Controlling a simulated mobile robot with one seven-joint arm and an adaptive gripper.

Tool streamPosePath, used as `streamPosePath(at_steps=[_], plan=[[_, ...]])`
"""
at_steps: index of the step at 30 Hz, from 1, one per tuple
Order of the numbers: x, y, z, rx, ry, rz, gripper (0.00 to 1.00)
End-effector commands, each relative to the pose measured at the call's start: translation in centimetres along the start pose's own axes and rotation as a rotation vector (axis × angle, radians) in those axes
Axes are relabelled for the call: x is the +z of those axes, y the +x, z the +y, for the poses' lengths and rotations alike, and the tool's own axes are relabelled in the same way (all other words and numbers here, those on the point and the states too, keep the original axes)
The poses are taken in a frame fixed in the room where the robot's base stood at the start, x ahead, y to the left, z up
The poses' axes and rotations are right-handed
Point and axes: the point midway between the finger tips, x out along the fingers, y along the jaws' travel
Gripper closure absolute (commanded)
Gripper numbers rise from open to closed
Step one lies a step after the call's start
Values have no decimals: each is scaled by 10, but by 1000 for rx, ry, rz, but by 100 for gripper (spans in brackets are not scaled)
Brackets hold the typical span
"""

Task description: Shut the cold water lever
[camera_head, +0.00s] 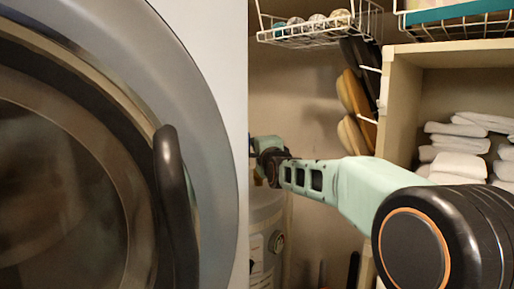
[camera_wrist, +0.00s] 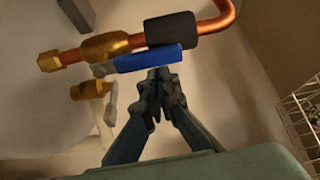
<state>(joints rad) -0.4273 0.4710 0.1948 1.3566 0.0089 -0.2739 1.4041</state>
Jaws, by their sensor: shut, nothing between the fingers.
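The cold water lever (camera_wrist: 148,57) has a blue handle and sits on a brass valve (camera_wrist: 108,46) on a copper pipe, in the upper middle of the wrist view. The blue handle lies roughly along the pipe. My gripper (camera_wrist: 158,73) is shut and empty, its fingertips right at the lever's lower side; I cannot tell whether they touch it. In the head view my arm reaches away behind the washer front, and the lever and fingertips are hidden there.
A white water heater tank (camera_head: 265,235) stands under my arm's far end. A round machine door (camera_head: 75,170) fills the left. Shelves with folded white towels (camera_head: 460,150) are on the right. A second brass fitting (camera_wrist: 90,90) lies below the valve. A wire rack (camera_wrist: 302,118) is at the right.

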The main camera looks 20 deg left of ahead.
Motion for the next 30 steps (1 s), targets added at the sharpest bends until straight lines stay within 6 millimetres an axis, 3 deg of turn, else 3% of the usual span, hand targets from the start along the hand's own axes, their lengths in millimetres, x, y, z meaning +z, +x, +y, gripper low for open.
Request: streamPosePath(at_steps=[14,30], plan=[[14,-4,4,-57,-153,-4,100],[45,-15,11,-220,-621,-2,100]])
